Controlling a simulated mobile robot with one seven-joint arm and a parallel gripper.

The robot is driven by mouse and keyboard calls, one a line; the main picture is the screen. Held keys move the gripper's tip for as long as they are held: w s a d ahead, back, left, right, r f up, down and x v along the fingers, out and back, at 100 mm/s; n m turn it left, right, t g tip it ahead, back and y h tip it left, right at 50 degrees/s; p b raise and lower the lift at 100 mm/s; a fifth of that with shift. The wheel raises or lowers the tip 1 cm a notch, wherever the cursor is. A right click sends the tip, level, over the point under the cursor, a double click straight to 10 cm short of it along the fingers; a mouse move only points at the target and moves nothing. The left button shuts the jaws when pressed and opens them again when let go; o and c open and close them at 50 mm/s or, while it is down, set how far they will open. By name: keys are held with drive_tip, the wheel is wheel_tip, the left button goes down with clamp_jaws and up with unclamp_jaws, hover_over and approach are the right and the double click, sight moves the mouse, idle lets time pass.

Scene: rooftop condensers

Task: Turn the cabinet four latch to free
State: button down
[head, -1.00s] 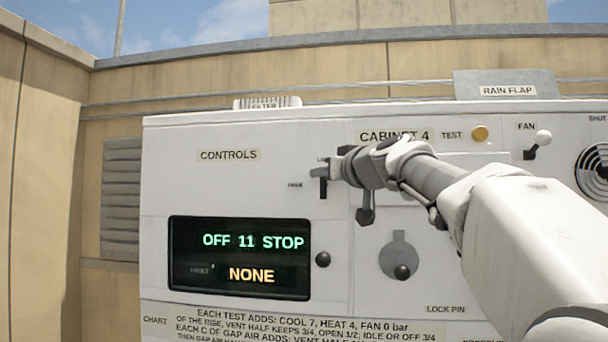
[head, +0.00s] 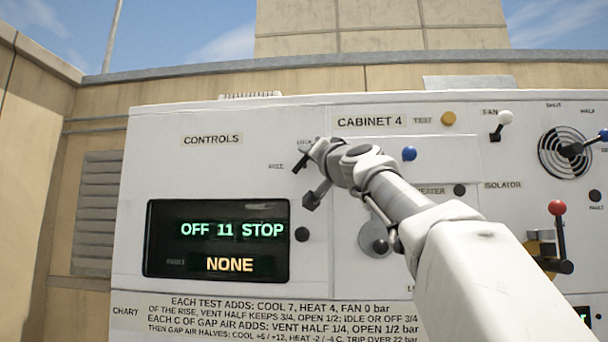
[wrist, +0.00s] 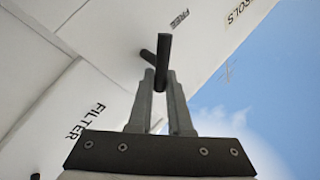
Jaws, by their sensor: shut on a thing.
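The cabinet four latch (head: 303,160) is a small dark handle on the white panel, between the LOCK and FREE labels. It is tilted, its outer end toward lower left near the FREE label (head: 276,167). In the wrist view the latch is a dark bar (wrist: 164,52) on a short stem, with the FREE label beyond it. My gripper (head: 315,152) is at the latch in the head view, partly hiding it and the LOCK label. In the wrist view its two fingers (wrist: 161,85) are shut on the bar.
Cabinet 4 (head: 220,115) also carries a display (head: 217,240) reading OFF 11 STOP and NONE, a blue knob (head: 409,153), a white-tipped fan lever (head: 504,120) and a red-tipped lever (head: 558,210). My arm crosses the panel from lower right. Air is free left of the cabinet.

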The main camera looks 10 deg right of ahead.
drive_tip(key=m+h+b, duration=0.1)
drive_tip(key=m, duration=0.1)
drive_tip(key=m+t+h+b, duration=0.1)
drive_tip(key=m, duration=0.1)
drive_tip(key=m+h+b, duration=0.1)
drive_tip(key=m, duration=0.1)
drive_tip(key=shift+s+d+f+t, duration=0.1)
drive_tip(key=shift+d+f+t, duration=0.25)
drive_tip(key=shift+t, duration=0.05)
drive_tip(key=shift+a+f+m+h+b, duration=0.1)
drive_tip(key=shift+m+h+b, duration=0.2)
drive_tip(key=shift+m+h, duration=0.7)
drive_tip(key=shift+s+d+f+m+h, duration=0.1)
drive_tip(key=shift+f+m+h, duration=0.1)
drive_tip(key=shift+m+h, duration=1.65)
drive_tip(key=shift+d+f+m+h, duration=0.15)
drive_tip(key=shift+m+h, duration=1)
drive_tip(key=shift+m, duration=1.3)
drive_tip(key=c, duration=1.1)
unclamp_jaws()
drive_tip(key=shift+f, duration=0.1)
